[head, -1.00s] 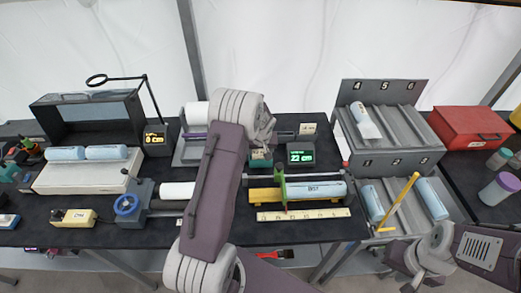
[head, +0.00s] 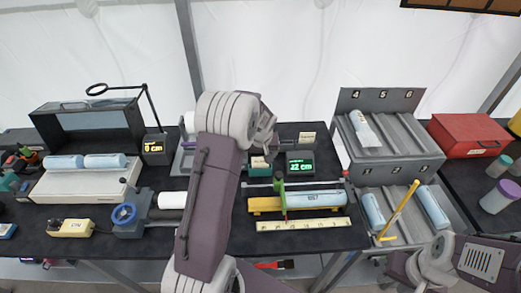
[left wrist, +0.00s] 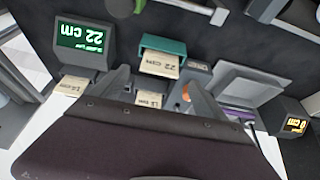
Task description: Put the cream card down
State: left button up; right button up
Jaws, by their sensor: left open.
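My left gripper (left wrist: 160,100) is open. In the left wrist view its two fingers stand apart at the lower middle, with a small cream card (left wrist: 148,99) between them, partly hidden by my gripper body. I cannot tell whether the fingers touch it. Another cream card marked 22 cm (left wrist: 163,66) is in a teal holder (left wrist: 163,44). A further cream card (left wrist: 75,87) lies beside the green-lit display. In the head view my left gripper (head: 266,146) is above the teal holder (head: 266,171). My right gripper is not clearly seen; only arm parts show at the lower right.
The green-lit 22 cm display (head: 300,165) stands right of the teal holder. A yellow cradle (head: 265,205) with a blue roll (head: 315,198) and a cream ruler (head: 305,225) lies in front. A grey numbered rack (head: 395,165) and a red box (head: 470,136) stand right.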

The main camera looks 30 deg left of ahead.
pick_arm(q)
jog(key=v, duration=0.6)
jog(key=s+d+f+m+g+h, duration=0.1)
jog(key=s+d+f+m, duration=0.1)
jog(key=s+d, duration=0.4)
jog(key=s+d+f+m+g+h, duration=0.1)
jog(key=s+d+m, duration=0.3)
jog(key=s, duration=1.1)
jog(key=d+f, duration=0.1)
jog(key=d, duration=0.2)
jog(key=shift+s+f+g+h, duration=0.2)
jog(key=shift+s+g+h, duration=0.1)
jog(key=shift+g, duration=0.1)
